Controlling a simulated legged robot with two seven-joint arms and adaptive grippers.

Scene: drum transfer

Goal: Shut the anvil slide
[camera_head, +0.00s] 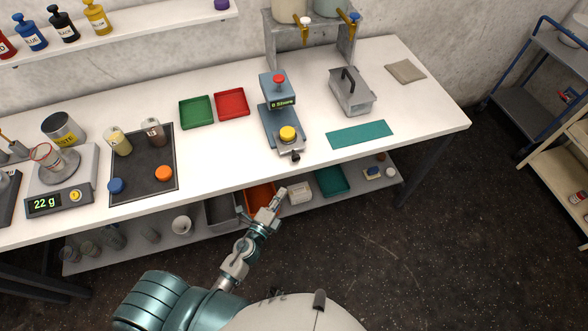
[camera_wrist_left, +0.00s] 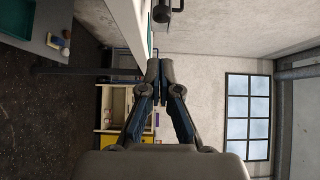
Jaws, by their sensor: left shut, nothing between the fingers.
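A dark knob also shows at the top of the left wrist view (camera_wrist_left: 161,12). My left gripper (camera_head: 279,193) is shut and empty, in front of the table edge and apart from the slide knob. Its closed fingertips show in the left wrist view (camera_wrist_left: 160,66). My right gripper is not in view.
A teal mat (camera_head: 360,134) and a grey lidded box (camera_head: 352,92) are right of the device. Green (camera_head: 196,112) and red (camera_head: 232,104) trays are left. A lower shelf (camera_head: 160,245) with bins runs below the table, behind my left gripper.

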